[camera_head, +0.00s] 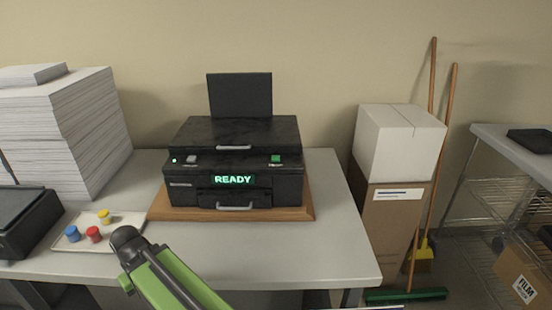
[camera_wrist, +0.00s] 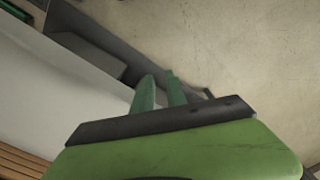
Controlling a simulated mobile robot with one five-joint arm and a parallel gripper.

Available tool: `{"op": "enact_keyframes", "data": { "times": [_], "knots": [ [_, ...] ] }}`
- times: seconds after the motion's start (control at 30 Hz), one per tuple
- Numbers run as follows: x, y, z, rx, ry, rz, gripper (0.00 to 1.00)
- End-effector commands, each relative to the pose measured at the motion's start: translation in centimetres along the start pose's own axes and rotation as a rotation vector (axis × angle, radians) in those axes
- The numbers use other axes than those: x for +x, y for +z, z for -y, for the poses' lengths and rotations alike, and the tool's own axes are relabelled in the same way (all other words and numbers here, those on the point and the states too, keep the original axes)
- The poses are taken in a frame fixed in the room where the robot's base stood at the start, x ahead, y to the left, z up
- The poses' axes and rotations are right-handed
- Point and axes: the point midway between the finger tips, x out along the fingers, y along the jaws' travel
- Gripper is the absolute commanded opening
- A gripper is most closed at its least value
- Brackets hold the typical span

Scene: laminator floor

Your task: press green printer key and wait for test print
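The black printer (camera_head: 234,150) stands on a wooden board (camera_head: 160,208) on the grey table, its display (camera_head: 233,180) lit with green READY. The green key (camera_head: 276,158) is on the right of its front panel; a pale key (camera_head: 191,159) and a small lit green light (camera_head: 175,161) are on the left. No printed sheet shows at its front. My gripper (camera_wrist: 161,80) shows in the wrist view with two green fingers a small gap apart and nothing between them. It is out of the head view, where only my green arm crosses the table's front edge.
A tray (camera_head: 125,226) with blue, red and yellow pots lies left of the printer, beside a black device (camera_head: 22,222). Paper stacks (camera_head: 75,130) stand behind. Boxes (camera_head: 397,147), brooms (camera_head: 444,130) and a wire shelf (camera_head: 510,195) are right. The table's front right is clear.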

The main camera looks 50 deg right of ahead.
Motion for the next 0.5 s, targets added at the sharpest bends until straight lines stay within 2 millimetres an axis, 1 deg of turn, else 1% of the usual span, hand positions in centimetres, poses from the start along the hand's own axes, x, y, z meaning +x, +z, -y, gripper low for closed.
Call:
{"op": "enact_keyframes", "data": {
  "times": [0.03,0.1,0.5],
  "knots": [
    [0.0,0.0,0.0,0.0,0.0,0.0,0.09],
    [0.0,0.0,0.0,0.0,0.0,0.0,0.0],
    [0.0,0.0,0.0,0.0,0.0,0.0,0.0]
  ]
}}
